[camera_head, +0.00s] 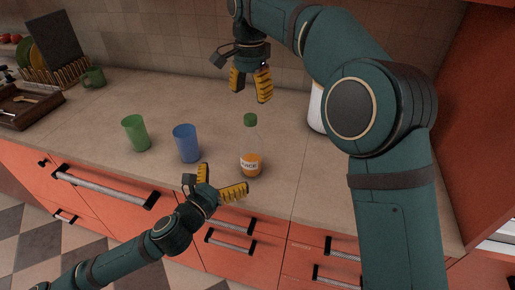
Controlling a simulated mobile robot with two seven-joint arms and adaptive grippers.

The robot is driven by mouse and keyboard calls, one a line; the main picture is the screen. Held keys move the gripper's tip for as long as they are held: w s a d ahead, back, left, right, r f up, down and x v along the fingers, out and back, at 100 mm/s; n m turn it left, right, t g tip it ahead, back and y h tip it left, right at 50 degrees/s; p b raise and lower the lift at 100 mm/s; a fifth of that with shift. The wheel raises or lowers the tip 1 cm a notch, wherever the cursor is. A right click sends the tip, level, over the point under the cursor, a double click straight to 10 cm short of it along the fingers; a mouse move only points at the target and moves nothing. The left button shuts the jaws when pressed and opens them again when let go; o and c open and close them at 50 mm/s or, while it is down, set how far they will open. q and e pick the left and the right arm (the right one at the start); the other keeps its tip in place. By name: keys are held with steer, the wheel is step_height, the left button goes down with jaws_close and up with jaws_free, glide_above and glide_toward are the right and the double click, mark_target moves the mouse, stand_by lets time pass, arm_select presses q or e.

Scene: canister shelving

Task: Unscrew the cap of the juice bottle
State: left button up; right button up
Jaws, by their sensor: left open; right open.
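The juice bottle (250,148) stands upright on the counter. It is clear, with orange juice at the bottom, a white label and a green cap (250,119) on top. My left gripper (224,178) is open and empty, in front of the bottle near the counter's front edge, with its yellow fingers pointing toward the bottle's lower part. My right gripper (251,92) is open and empty, with its fingers pointing down. It shows just above the cap in the picture, apart from it.
A blue cup (187,143) and a green cup (135,133) stand left of the bottle. A white object (317,108) is partly hidden behind my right arm. A green mug (94,77), a dish rack (55,74) and a wooden tray (22,117) are at far left. The counter (310,185) is clear right of the bottle.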

mark_target(253, 146)
steer(key=shift+s+a+r, duration=0.15)
steer(key=shift+s, duration=0.1)
arm_select(q)
steer(key=x, duration=1.3)
steer(key=shift+w+d, duration=0.1)
steer(key=shift+w, duration=0.05)
steer(key=shift+c, duration=0.3)
